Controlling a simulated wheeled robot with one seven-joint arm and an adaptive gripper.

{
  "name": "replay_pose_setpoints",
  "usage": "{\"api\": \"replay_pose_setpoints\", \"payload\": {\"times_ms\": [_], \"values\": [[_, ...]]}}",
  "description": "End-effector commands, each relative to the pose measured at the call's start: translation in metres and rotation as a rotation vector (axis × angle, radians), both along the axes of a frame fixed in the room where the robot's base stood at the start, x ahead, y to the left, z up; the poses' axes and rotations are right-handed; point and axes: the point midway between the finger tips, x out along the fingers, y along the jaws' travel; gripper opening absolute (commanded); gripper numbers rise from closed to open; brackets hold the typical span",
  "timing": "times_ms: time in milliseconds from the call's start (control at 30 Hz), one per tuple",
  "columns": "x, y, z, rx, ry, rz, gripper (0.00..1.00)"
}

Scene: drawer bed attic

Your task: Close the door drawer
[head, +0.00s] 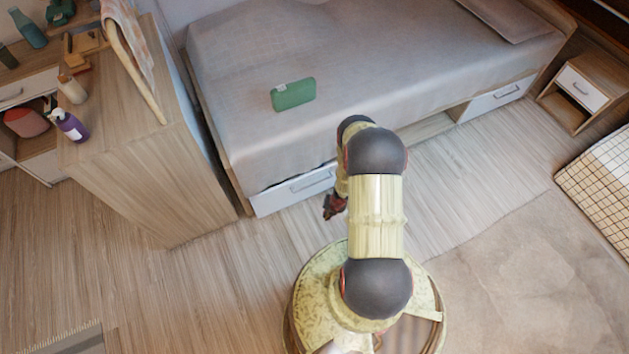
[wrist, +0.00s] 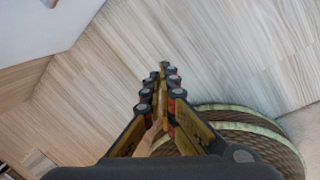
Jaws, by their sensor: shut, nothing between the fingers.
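A white drawer front (head: 295,190) with a grey bar handle sits low under the left part of the bed. A thin dark gap shows along its top edge; I cannot tell exactly how far it stands out. My gripper (head: 331,208) points down just in front of this drawer's right end, partly hidden by my arm. In the wrist view my gripper (wrist: 165,68) is shut, its fingertips together and empty above the wood floor. A white panel (wrist: 45,25) with a bit of handle shows at the upper left there, apart from the fingers.
A second white drawer (head: 497,98) is under the bed's right part. A green case (head: 293,94) lies on the bed (head: 230,55). A wooden cabinet (head: 150,185) stands close on the left. A nightstand (head: 580,92) is at far right. Floor (head: 215,265) in front is clear.

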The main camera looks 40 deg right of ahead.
Motion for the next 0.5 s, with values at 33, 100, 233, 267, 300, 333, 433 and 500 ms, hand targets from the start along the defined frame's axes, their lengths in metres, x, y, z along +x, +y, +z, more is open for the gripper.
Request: {"api": "replay_pose_setpoints", "payload": {"times_ms": [33, 100, 233, 267, 300, 333, 433, 500], "values": [[-0.006, 0.006, -0.007, 0.047, -0.005, -0.119, 0.00], [-0.010, 0.013, -0.014, 0.115, -0.012, -0.299, 0.00], [-0.014, 0.027, -0.024, 0.261, -0.024, -0.675, 0.00], [-0.013, 0.029, -0.025, 0.298, -0.027, -0.769, 0.00], [-0.012, 0.031, -0.027, 0.351, -0.031, -0.899, 0.00], [-0.011, 0.032, -0.028, 0.392, -0.033, -0.997, 0.00], [-0.006, 0.034, -0.029, 0.530, -0.038, -1.313, 0.00], [-0.002, 0.032, -0.028, 0.633, -0.041, -1.525, 0.00]]}}
